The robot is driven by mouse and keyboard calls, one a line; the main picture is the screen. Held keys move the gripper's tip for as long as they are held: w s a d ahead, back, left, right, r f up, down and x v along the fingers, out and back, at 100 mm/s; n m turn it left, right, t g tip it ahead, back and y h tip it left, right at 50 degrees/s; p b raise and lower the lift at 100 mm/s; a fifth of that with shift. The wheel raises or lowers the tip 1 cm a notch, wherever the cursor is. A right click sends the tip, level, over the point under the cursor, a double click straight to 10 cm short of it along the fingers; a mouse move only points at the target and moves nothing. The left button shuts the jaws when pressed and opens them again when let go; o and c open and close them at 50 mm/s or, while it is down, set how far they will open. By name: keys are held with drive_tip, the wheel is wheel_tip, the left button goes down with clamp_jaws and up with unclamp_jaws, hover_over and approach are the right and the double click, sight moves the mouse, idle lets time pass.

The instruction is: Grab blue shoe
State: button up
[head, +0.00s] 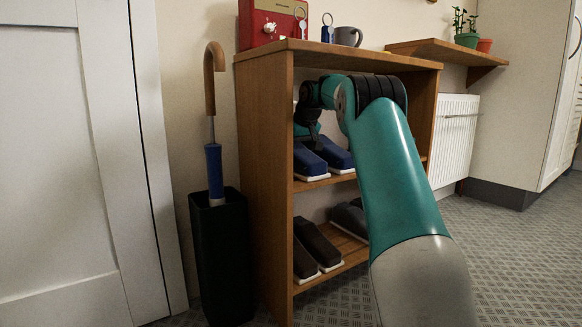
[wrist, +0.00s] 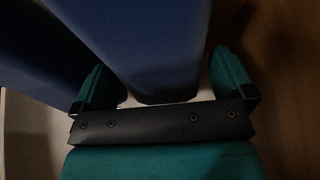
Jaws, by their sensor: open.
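A pair of blue shoes with white soles stands on the upper shelf of the wooden rack: the left blue shoe (head: 309,162) and the right blue shoe (head: 335,154). Contact with the fingers cannot be told. The other blue shoe (wrist: 38,55) lies to the left, outside the left finger.
The wooden rack (head: 266,190) has a side panel on the left and a top board close above my arm. Brown shoes (head: 316,245) and dark shoes (head: 350,218) are on the lower shelf. A black umbrella stand (head: 220,255) stands left of the rack. Patterned floor is open at right.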

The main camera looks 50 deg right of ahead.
drive_tip(key=shift+b+x, duration=0.4)
drive_tip(key=shift+x, duration=0.7)
drive_tip(key=shift+r, duration=0.1)
drive_tip(key=c, duration=0.9)
